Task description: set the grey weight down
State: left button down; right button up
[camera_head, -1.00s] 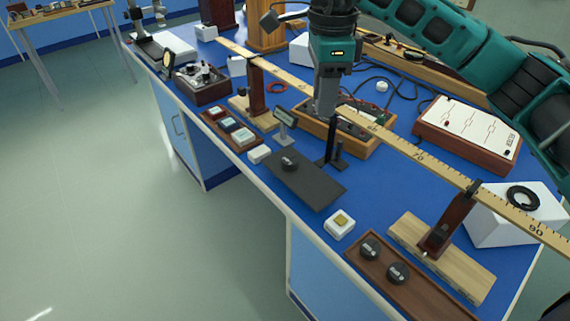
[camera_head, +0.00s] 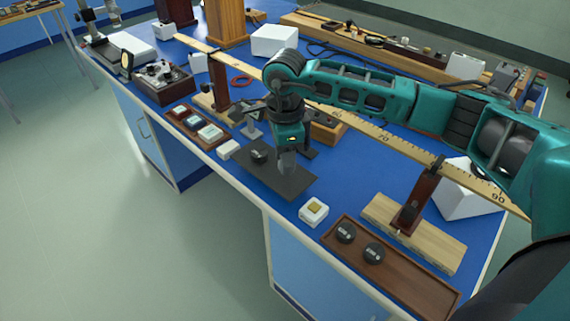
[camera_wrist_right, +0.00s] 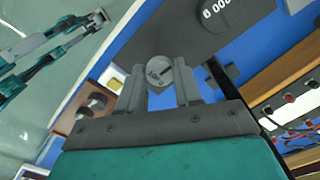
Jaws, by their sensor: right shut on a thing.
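My right gripper (camera_head: 287,168) points down over the right part of a dark grey plate (camera_head: 284,186) near the bench's front edge. In the right wrist view its fingers (camera_wrist_right: 159,88) are shut on a small round grey weight (camera_wrist_right: 158,72). The head view hides this weight, and I cannot tell whether it touches the plate. A dark weight (camera_head: 259,156) lies on the plate to the left of the gripper. My left gripper (camera_wrist_right: 98,17) seems to show at the left of the wrist view, its jaws unclear; the head view does not show it.
A white box with a yellow top (camera_head: 314,211) and a brown tray (camera_head: 408,287) with two dark weights stand to the right. A small display on a stand (camera_head: 252,126) is behind the plate. A long ruler (camera_head: 385,140) runs behind, under my right arm.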

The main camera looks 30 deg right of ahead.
jog(key=shift+f, duration=1.35)
jog(key=shift+f, duration=0.15)
jog(key=o, duration=1.1)
notch_tip(320, 180, up, 12)
jog(key=shift+r, duration=0.2)
